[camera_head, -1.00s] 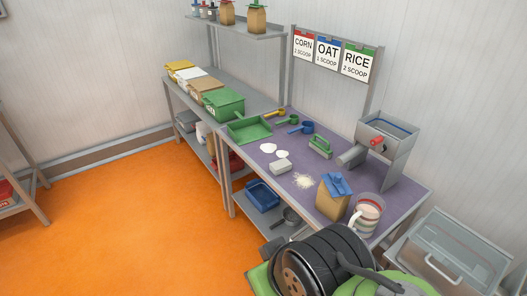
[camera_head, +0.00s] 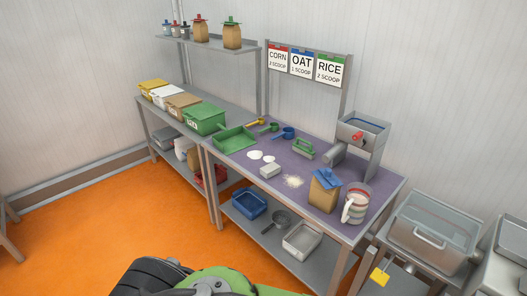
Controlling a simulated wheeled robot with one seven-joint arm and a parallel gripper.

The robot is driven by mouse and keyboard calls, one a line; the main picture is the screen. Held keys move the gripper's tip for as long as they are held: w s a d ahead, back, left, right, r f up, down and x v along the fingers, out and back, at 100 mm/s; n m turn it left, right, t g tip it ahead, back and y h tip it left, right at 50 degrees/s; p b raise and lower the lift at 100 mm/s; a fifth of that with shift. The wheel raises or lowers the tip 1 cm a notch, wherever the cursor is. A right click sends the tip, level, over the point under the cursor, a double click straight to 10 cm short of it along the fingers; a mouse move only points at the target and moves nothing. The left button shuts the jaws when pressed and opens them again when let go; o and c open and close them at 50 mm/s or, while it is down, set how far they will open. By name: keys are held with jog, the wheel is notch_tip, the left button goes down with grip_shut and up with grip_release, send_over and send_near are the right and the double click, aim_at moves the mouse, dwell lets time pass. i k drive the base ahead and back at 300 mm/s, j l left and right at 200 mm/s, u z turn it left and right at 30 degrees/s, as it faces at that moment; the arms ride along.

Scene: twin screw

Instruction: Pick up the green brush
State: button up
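The green brush (camera_head: 303,149) lies on the purple top of the work table (camera_head: 238,165), towards its back edge. It sits left of the grey mill with a red knob and behind the small pale block. Its green handle shows on top; the bristles are too small to make out. My arm (camera_head: 205,283) shows only in part at the bottom edge, as black and green links. My gripper is outside the picture, so its state does not show.
Orange floor (camera_head: 90,240) is clear at left.

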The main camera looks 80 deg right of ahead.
aim_at(309, 153)
jog(key=i+z, duration=0.4)
jog(key=i+j+z, duration=0.3)
jog(key=i+z, duration=0.15)
jog(key=i+l+z, duration=0.2)
jog(key=i+z, duration=0.25)
jog(key=i+l+z, duration=0.1)
jog(key=z, duration=0.3)
jog(key=i+j+z, duration=0.1)
jog(key=i+z, duration=0.35)
jog(key=i+j+z, duration=0.15)
jog(key=i+z, duration=0.3)
jog(key=i+l+z, duration=0.25)
jog(key=i, duration=0.25)
jog(key=i+l+z, duration=0.1)
jog(key=i+z, duration=0.15)
jog(key=i, duration=0.2)
